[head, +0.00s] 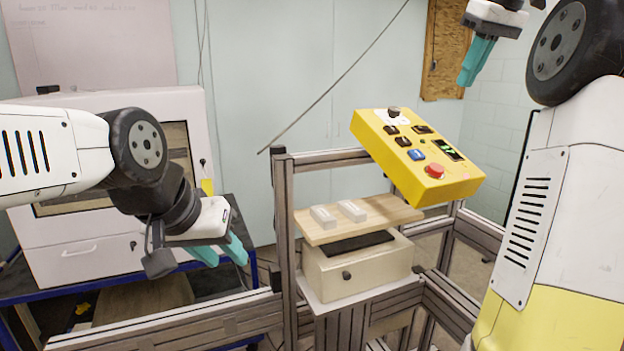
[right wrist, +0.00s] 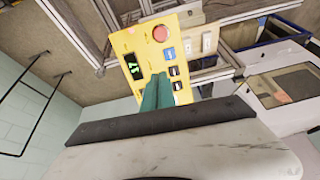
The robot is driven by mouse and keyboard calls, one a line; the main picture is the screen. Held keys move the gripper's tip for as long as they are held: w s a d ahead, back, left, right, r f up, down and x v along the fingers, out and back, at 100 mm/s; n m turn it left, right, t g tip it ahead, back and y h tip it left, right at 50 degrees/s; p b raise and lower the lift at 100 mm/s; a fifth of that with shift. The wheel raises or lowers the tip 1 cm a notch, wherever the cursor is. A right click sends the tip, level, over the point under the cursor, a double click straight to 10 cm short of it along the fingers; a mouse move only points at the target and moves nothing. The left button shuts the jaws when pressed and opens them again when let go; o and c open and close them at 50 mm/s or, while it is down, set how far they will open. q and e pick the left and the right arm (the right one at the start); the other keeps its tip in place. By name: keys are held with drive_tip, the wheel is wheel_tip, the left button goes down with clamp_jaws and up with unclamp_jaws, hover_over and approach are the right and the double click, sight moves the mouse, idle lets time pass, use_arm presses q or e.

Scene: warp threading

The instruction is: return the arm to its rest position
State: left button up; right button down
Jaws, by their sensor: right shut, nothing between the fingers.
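My right gripper (head: 477,62) is raised high at the top right of the head view, above and behind the yellow control box. Its teal fingers (right wrist: 157,92) are together and empty in the right wrist view. My left gripper (head: 222,251) hangs at the lower left of the head view, in front of the white cabinet. Its two teal fingers are apart, with nothing seen between them. Both grippers are clear of the control box.
The yellow control box (head: 441,190) with buttons, a red knob and a display stands tilted on a metal frame (head: 284,215). A wooden shelf (head: 395,217) holds two pale blocks, above a beige box (head: 380,276). The white cabinet (head: 60,262) stands at left.

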drive_tip(key=s+a+f+m, duration=0.1)
drive_tip(key=s+a+f, duration=0.4)
drive_tip(key=f, duration=0.4)
drive_tip(key=s+a+f+m+t, duration=0.1)
drive_tip(key=s+a+f, duration=0.5)
drive_tip(key=s+f, duration=0.2)
drive_tip(key=s+a+f+m+t, duration=0.1)
drive_tip(key=s+a+f, duration=0.5)
drive_tip(key=f, duration=0.4)
drive_tip(key=shift+s+f, duration=0.3)
drive_tip(key=shift+s, duration=0.3)
drive_tip(key=shift+d, duration=0.15)
